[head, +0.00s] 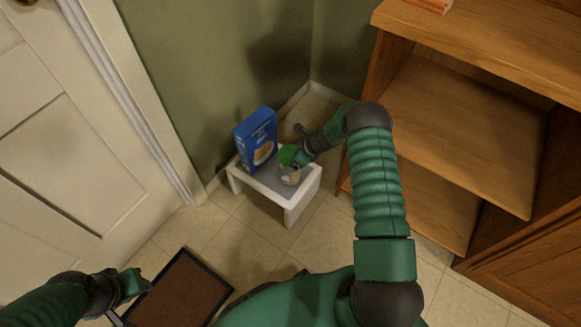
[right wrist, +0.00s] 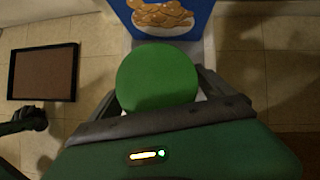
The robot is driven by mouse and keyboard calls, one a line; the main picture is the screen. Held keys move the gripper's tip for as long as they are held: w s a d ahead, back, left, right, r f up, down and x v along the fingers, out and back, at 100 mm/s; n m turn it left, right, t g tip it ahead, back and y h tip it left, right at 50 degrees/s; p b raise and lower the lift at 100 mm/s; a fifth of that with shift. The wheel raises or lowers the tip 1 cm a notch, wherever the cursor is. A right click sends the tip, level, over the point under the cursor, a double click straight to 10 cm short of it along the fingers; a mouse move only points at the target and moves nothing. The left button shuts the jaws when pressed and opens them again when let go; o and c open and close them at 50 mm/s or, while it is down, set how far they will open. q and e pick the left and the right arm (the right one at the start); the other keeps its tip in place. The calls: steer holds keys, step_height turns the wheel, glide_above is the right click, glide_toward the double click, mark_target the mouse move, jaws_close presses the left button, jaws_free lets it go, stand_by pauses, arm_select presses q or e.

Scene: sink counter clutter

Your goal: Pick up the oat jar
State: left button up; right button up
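The oat jar (head: 287,155) has a green lid and stands on a small white stool (head: 293,212); its lower body is partly hidden. My right gripper (head: 292,168) is at the jar from the right. In the right wrist view the round green lid (right wrist: 157,80) lies between the two dark fingers, one on each side. Whether they press on the jar cannot be told. My left gripper (head: 128,300) is low at the left, far from the jar, near a framed brown board; its fingers are too unclear to read.
A blue box (head: 256,138) with a food picture stands on the stool just left of the jar, close to the wall. Wooden shelves (head: 455,130) rise at the right. The framed brown board (head: 180,290) lies on the tiled floor. A white door (head: 75,130) is at the left.

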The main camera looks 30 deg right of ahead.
steer(key=c, duration=1.7)
